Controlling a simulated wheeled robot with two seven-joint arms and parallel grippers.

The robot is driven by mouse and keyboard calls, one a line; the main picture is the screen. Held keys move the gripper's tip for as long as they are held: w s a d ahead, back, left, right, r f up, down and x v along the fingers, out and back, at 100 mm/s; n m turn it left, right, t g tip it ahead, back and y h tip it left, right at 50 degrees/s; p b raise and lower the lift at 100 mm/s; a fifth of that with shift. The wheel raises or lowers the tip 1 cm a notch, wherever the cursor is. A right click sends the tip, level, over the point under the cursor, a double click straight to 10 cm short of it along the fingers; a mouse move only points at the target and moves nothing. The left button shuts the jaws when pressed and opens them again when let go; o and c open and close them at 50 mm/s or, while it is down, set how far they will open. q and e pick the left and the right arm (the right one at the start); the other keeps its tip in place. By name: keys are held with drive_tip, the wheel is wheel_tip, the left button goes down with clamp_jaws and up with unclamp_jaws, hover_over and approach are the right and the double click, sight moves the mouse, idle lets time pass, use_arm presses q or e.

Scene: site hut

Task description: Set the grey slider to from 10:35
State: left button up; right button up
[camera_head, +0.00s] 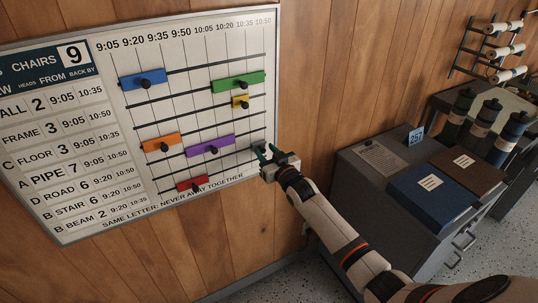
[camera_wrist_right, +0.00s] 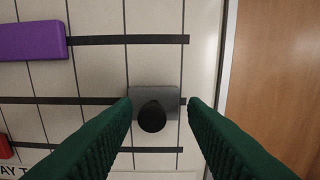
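The grey slider (camera_wrist_right: 140,92) with its black knob (camera_wrist_right: 152,117) sits on a dark horizontal rail near the board's right edge. It spans about the gap between the last two vertical lines. In the head view the grey slider (camera_head: 257,146) is small and partly hidden by my right gripper (camera_head: 269,151). In the wrist view the green fingers of my right gripper (camera_wrist_right: 160,103) are apart, one to each side of the knob, with gaps on both sides. The white schedule board (camera_head: 215,112) hangs on the wall with times along its top, 10:35 second from the right. My left gripper is not in view.
The purple slider (camera_head: 210,145) is on the rail above, to the left. The red slider (camera_head: 193,183) is on the rail below, farther left. Wooden wall (camera_head: 310,80) lies right of the board. A grey cabinet (camera_head: 350,165) with binders stands at the right.

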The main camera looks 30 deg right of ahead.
drive_tip(key=s+b, duration=0.1)
drive_tip(key=s, duration=1.1)
drive_tip(key=shift+d, duration=0.3)
drive_tip(key=s+a+f+g, duration=0.1)
drive_tip(key=s+f+g, duration=0.3)
drive_tip(key=f, duration=0.8)
drive_tip(key=s+f+g+h, duration=0.15)
drive_tip(key=s+f, duration=0.35)
drive_tip(key=f, duration=0.6)
drive_tip(key=s+a+f+g+y, duration=0.1)
drive_tip(key=s+f+g, duration=0.3)
drive_tip(key=f, duration=0.8)
drive_tip(key=s+a+f+g, duration=0.2)
drive_tip(key=s+f, duration=0.4)
drive_tip(key=s, duration=0.6)
drive_tip(key=s+a+f+n+g, duration=0.1)
drive_tip(key=s+f, duration=0.5)
drive_tip(key=s, duration=0.6)
drive_tip(key=s+a+f+n+g, duration=0.1)
drive_tip(key=s+a+f+g, duration=0.3)
drive_tip(key=s, duration=0.8)
wheel_tip(320, 180, down, 3)
drive_tip(key=shift+r, duration=0.1)
